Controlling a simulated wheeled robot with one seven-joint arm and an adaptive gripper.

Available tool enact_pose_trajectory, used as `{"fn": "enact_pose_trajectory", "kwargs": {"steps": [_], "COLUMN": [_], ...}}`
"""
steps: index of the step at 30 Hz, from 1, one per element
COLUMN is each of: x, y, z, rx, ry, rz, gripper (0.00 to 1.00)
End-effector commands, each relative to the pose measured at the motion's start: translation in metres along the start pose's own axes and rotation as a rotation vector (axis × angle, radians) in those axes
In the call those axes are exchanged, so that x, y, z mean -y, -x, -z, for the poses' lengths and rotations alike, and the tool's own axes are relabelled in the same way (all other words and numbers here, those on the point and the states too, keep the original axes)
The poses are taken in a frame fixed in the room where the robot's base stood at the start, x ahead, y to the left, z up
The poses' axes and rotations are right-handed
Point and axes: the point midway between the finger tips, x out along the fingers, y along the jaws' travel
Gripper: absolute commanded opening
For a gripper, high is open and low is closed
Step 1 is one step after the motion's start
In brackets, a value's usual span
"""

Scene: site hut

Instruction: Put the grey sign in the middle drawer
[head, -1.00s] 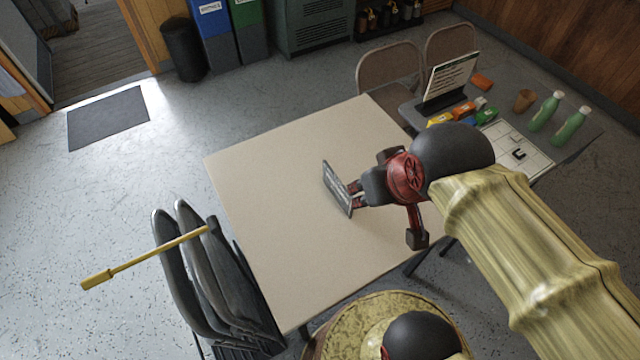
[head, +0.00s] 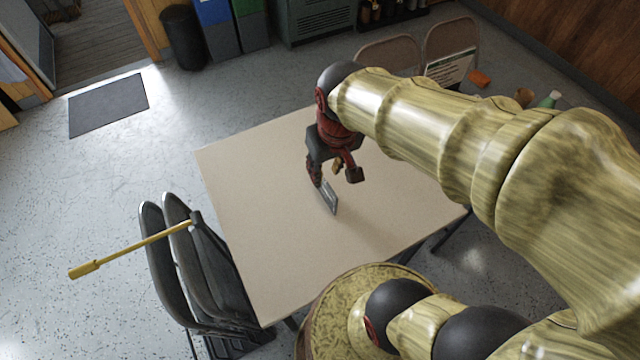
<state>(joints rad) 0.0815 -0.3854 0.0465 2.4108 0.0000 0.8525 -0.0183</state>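The grey sign (head: 329,197) is a thin flat plate, tilted, over the beige table (head: 255,190). My gripper (head: 321,180) points down at its upper end, with its fingers at the sign's edge, and appears shut on it. Whether the sign's lower end touches the table I cannot tell. The fingertips are small and partly hidden by the sign and my gripper's body. No drawer can be made out in the head view.
The beige table top is otherwise bare. Folded grey chairs (head: 190,262) with a yellow-handled tool (head: 125,252) lean at the left. Bins stand at the back.

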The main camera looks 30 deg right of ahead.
Motion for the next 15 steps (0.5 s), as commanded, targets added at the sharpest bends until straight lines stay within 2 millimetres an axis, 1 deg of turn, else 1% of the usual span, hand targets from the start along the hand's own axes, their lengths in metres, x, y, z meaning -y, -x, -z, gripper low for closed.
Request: {"fn": "enact_pose_trajectory", "kwargs": {"steps": [8,14,15], "x": [-0.019,-0.034,-0.037], "y": [-0.061,-0.117,-0.13], "z": [0.029,0.047,0.051], "rx": [0.154,0.235,0.247], "ry": [-0.021,-0.021,-0.02], "rz": [-0.002,0.003,0.005], "gripper": [0.29,0.29,0.29]}}
